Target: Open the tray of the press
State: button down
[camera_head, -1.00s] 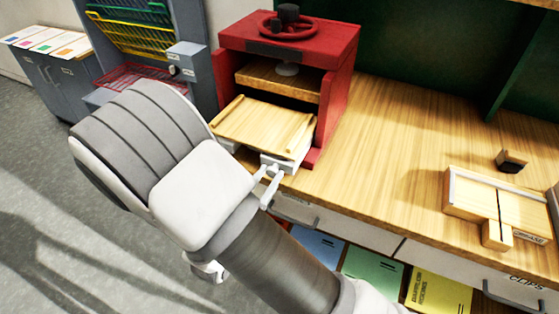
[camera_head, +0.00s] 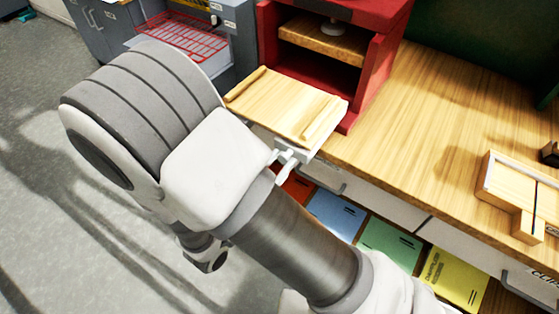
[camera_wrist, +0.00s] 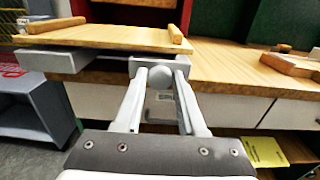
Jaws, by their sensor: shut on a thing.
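The red press (camera_head: 372,70) stands on the wooden bench at the upper middle of the head view. Its wooden tray (camera_head: 285,103) sticks out of the press front, past the bench's front edge. In the wrist view the tray (camera_wrist: 105,38) shows edge-on, with a grey support under it. My gripper (camera_head: 284,165) is at the tray's front right, below the board. In the wrist view my gripper (camera_wrist: 162,72) has its fingers closed around a round pale knob (camera_wrist: 161,77) on the tray's front.
A wooden jig (camera_head: 517,190) lies on the bench at right. Bench drawers and coloured folders (camera_head: 390,243) are below the front edge. A grey rack with a red wire shelf (camera_head: 183,38) stands left of the press. Open floor (camera_head: 45,230) lies at left.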

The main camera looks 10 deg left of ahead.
jog(key=c, duration=0.5)
grip_release()
jog(key=v, duration=1.7)
jog(key=shift+s, duration=0.2)
jog(key=shift+a, duration=0.1)
